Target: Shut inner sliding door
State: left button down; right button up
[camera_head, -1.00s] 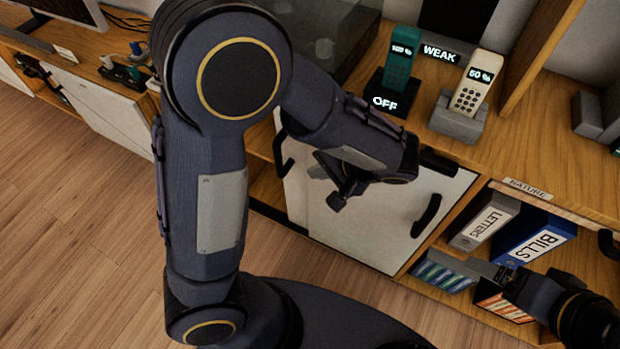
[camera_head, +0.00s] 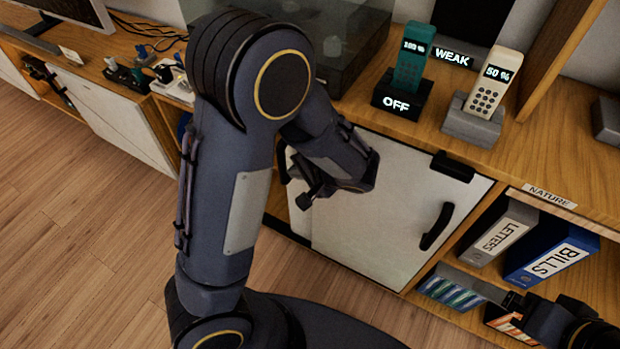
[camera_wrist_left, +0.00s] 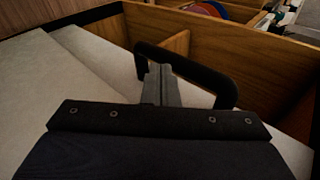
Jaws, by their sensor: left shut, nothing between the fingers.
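A white sliding door (camera_head: 375,245) fronts the cabinet under the phones, with a black handle (camera_head: 437,226) at its right. A narrow strip of a second white panel (camera_head: 299,216) shows at its left, with another dark handle (camera_head: 283,162) partly behind my arm. My left gripper (camera_head: 306,201) is near that left handle, shut and empty. In the left wrist view, its fingers (camera_wrist_left: 160,84) overlap the opening of a black loop handle (camera_wrist_left: 190,64); I cannot tell whether they touch. Two pale panels lie offset there. My right gripper (camera_head: 487,290) is at lower right, its jaws unclear.
The cabinet top carries a teal phone (camera_head: 411,58), a cream phone (camera_head: 490,88) and a dark glass box (camera_head: 350,50). Open shelves at right hold binders (camera_head: 548,258). Wooden compartment walls (camera_wrist_left: 245,45) show beyond the handle. The floor at left is clear.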

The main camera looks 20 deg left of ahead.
pick_arm(q)
jog(key=shift+w+a, duration=0.1)
jog(key=shift+a, duration=0.25)
jog(key=w+a+b, duration=0.1)
jog(key=a+b, duration=0.4)
jog(key=a, duration=1.8)
jog(key=shift+w+b, duration=0.3)
jog(key=shift+w, duration=0.05)
jog(key=shift+a+r, duration=0.15)
